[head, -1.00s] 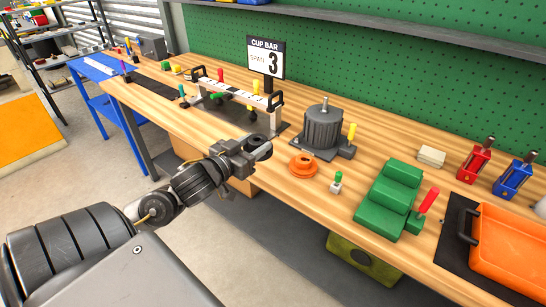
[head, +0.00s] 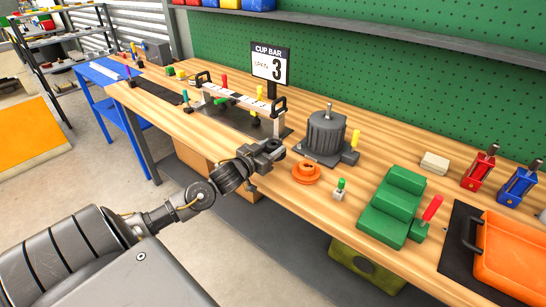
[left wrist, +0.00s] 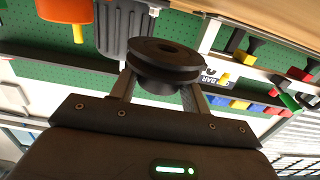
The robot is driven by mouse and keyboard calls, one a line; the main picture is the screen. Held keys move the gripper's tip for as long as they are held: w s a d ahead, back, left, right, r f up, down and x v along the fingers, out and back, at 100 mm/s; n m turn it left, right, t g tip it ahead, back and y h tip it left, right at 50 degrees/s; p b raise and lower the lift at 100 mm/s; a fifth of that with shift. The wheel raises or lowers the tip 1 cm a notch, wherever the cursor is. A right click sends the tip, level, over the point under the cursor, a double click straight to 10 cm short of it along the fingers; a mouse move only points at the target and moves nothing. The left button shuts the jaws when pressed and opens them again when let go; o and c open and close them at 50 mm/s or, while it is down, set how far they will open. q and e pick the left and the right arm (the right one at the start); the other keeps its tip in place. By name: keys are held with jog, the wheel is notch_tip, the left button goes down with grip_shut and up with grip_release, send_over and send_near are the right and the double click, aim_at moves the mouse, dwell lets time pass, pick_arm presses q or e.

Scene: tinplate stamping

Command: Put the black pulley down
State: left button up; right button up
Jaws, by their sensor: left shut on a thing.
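The black pulley (left wrist: 165,62) is a dark grooved wheel with a center hole. It sits between the two fingers of my left gripper (left wrist: 162,88) in the left wrist view, and the gripper is shut on it. In the head view the left gripper (head: 266,153) is over the front edge of the wooden bench (head: 225,138), left of an orange pulley (head: 306,172). The pulley is small and dark there, at the jaw tips. It looks held clear of the bench top, though the exact gap is hard to judge. My right gripper is not in view.
A grey motor (head: 325,135) with a vertical shaft stands behind the orange pulley. A white bar fixture (head: 240,97) and sign (head: 270,65) stand at the back left. A small green-topped peg (head: 340,188) and green stepped block (head: 390,205) are to the right.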

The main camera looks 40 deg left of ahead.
pick_arm(q)
jog(key=shift+w+a+f, duration=0.1)
jog(key=shift+w+f, duration=0.15)
jog(key=f, duration=0.1)
jog(key=w+f+p, duration=0.1)
jog(key=shift+a+f, duration=0.2)
jog(key=shift+f, duration=0.45)
jog(key=shift+s+f, duration=0.1)
jog(key=shift+f, duration=0.1)
jog(key=o, duration=0.9)
jog(key=shift+f, duration=0.25)
jog(key=shift+c, duration=0.2)
jog(key=o, duration=0.4)
jog(key=shift+r, duration=0.1)
jog(key=shift+o, duration=0.2)
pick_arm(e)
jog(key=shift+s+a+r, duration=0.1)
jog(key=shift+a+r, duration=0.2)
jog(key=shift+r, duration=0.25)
